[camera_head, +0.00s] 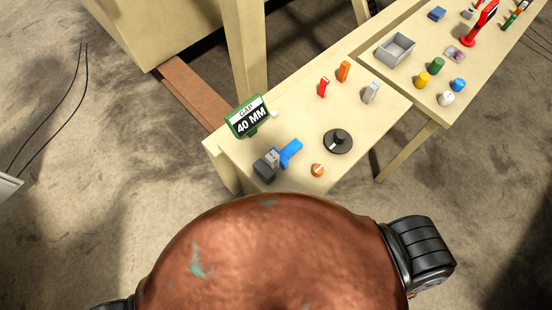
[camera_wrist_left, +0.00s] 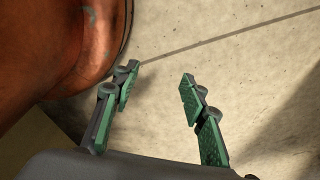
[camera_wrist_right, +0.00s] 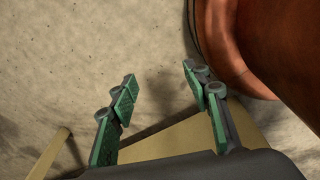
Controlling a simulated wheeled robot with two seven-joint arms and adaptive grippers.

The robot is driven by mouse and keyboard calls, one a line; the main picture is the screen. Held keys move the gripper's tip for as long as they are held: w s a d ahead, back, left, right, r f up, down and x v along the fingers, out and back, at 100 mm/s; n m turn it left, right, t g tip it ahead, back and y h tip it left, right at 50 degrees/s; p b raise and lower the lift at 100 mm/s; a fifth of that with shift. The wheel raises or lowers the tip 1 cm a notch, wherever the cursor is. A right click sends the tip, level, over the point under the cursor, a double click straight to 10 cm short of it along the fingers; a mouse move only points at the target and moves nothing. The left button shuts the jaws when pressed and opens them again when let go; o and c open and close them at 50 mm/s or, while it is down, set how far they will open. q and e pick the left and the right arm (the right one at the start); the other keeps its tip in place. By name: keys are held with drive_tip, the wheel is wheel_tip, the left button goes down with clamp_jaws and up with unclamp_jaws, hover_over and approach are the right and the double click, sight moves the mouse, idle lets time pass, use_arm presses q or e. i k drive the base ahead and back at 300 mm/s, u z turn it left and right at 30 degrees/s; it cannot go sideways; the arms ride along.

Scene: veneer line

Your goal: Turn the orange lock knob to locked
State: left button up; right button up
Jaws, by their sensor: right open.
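The small orange lock knob (camera_head: 317,170) sits near the front edge of the cream table, in front of a black dial (camera_head: 338,141). Its lock marking is too small to read. Neither gripper shows in the head view. In the left wrist view my left gripper (camera_wrist_left: 160,88) has its green-padded fingers apart, with nothing between them and bare floor beyond. In the right wrist view my right gripper (camera_wrist_right: 158,85) is open and empty, over floor and a cream surface. Both are away from the knob.
A second table behind holds a grey bin (camera_head: 395,50) and several coloured knobs.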

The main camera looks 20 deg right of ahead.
sight(319, 170)
drive_tip(key=z, duration=1)
